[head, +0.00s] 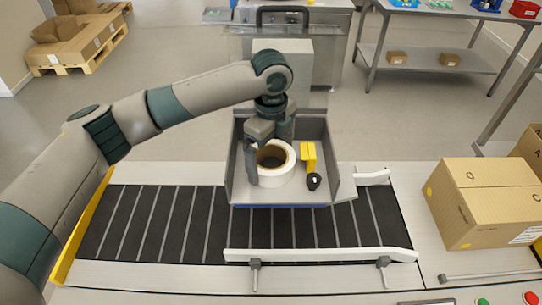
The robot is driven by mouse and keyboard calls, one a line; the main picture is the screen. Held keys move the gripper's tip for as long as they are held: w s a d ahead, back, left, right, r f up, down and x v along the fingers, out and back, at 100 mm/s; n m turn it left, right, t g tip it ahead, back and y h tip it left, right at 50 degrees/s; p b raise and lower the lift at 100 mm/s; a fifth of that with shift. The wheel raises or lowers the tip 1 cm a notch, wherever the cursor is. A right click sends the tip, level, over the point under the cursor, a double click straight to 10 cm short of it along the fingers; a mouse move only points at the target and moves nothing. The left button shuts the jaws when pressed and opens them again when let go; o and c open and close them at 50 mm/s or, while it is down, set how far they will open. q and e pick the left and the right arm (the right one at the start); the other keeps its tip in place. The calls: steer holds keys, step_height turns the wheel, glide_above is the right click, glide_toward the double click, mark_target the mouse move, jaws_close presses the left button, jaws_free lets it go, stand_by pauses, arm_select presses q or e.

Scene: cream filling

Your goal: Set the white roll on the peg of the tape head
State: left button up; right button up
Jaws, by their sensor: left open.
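The white roll (284,178), with a brown core, is inside a grey three-walled open housing (343,168) over the conveyor, which looks like the tape head. My left gripper (262,157) reaches down onto the roll from above. It is open, with one dark finger at the roll's left outer side; the other finger is mostly hidden behind the gripper body and the roll. I cannot see the peg, nor tell whether the roll sits around it. A yellow bracket (309,154) and a black knob (314,182) are just right of the roll. My right gripper is out of view.
The black conveyor belt (150,225) runs underneath, with a white guide rail (320,255) in front and a short one (372,177) at the right. A cardboard box (480,205) stands at the right. The belt's left part is clear, beneath my left arm.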

arm_select(q)
steer(key=shift+r, duration=0.15)
step_height(320, 180, up, 6)
steer(key=b, duration=0.3)
steer(key=shift+r, duration=0.7)
